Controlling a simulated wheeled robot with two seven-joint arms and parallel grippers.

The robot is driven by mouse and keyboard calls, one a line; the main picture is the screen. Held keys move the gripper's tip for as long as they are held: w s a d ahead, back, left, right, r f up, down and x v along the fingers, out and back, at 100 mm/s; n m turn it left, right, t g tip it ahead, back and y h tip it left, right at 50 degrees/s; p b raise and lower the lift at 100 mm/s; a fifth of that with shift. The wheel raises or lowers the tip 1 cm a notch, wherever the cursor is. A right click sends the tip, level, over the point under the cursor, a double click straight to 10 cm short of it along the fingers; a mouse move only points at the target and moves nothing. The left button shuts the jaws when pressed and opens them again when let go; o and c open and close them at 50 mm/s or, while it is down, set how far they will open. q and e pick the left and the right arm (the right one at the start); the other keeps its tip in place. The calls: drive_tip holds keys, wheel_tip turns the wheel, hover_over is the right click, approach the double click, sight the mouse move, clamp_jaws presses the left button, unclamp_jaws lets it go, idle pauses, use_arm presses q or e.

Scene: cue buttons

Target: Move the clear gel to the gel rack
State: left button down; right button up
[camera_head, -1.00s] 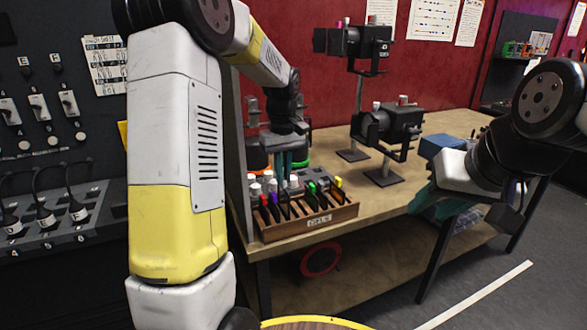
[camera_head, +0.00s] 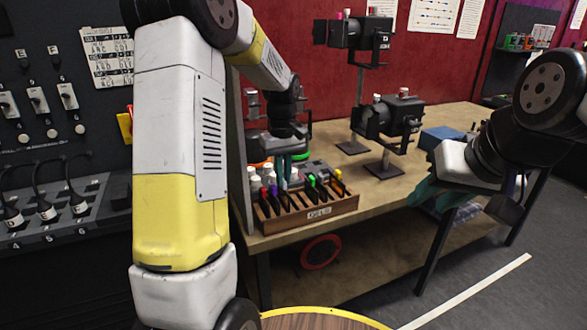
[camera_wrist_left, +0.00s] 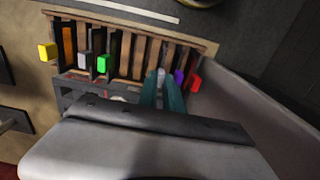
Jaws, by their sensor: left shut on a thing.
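The gel rack (camera_head: 318,213) is a wooden slotted box labelled GELS at the front left of the workbench. It also shows at the top of the left wrist view (camera_wrist_left: 215,46). My left gripper (camera_head: 287,175) points down at the rack, its teal fingers behind the front row of tabs. In the left wrist view its fingertips (camera_wrist_left: 162,86) are shut on a pale tab, the clear gel (camera_wrist_left: 161,74), beside the purple tab. The gel's lower part is hidden, so I cannot tell how deep it sits. My right gripper (camera_head: 428,190) hangs by the bench's right front; its jaw gap is unclear.
Red (camera_wrist_left: 197,82), purple (camera_wrist_left: 180,76), green (camera_wrist_left: 103,63) and yellow (camera_wrist_left: 47,51) tabs stand in the rack close by. A grey box lies behind the rack. Black stage lamps (camera_head: 390,118) stand further back. Bare bench top (camera_head: 372,190) lies right of the rack.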

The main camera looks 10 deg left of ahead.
use_arm(q)
drive_tip(key=shift+f, duration=0.5)
drive_tip(key=c, duration=1.4)
unclamp_jaws()
drive_tip(key=shift+c, duration=0.2)
wheel_tip(320, 180, up, 8)
drive_tip(key=shift+f, duration=0.1)
drive_tip(key=shift+s, duration=0.1)
